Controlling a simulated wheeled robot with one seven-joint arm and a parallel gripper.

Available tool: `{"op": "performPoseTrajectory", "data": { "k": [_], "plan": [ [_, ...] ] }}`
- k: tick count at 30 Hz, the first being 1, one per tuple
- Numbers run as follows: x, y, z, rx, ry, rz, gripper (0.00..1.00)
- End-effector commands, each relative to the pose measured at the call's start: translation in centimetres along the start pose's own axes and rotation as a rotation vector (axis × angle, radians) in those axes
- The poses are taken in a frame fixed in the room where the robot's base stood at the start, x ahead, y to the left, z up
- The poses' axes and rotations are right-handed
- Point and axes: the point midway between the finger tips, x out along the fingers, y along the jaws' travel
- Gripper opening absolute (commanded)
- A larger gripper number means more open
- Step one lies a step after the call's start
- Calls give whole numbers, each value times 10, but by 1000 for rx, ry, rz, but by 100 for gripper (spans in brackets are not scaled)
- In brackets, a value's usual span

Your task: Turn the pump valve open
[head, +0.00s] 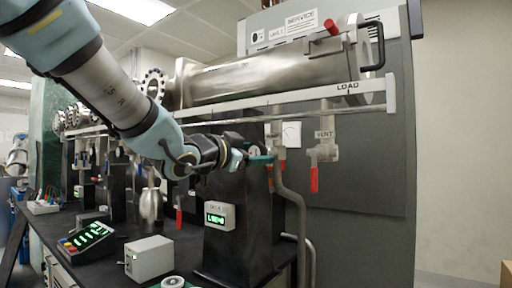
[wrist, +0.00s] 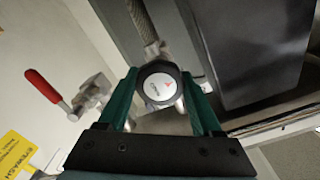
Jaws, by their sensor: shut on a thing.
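My gripper (head: 260,159) reaches in from the left in the head view, its green fingers at the pipework below the long steel tube. In the wrist view my gripper (wrist: 161,92) has a green finger on each side of a round dark knob (wrist: 143,84) with a white face, a red mark and small lettering. It is shut on this knob, which appears to be the pump valve's; its lettering is too small to read. The fingers hide most of the knob in the head view. A metal pipe runs down just below them.
A vent valve (head: 323,153) with a red handle hangs right of my gripper. The steel tube (head: 270,78) and a white rail (head: 300,97) run above. A black stand with a green readout (head: 219,215) stands below. A grey box (head: 149,258) and a keypad (head: 86,238) sit on the bench.

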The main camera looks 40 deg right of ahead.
Motion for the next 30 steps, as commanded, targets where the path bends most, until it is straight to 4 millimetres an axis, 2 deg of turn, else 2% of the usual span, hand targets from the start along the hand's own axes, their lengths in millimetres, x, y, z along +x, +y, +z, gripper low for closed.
{"op": "performPoseTrajectory", "data": {
  "k": [30],
  "plan": [
    [0, -1, 0, -965, -6, 0, 11]
  ]
}}
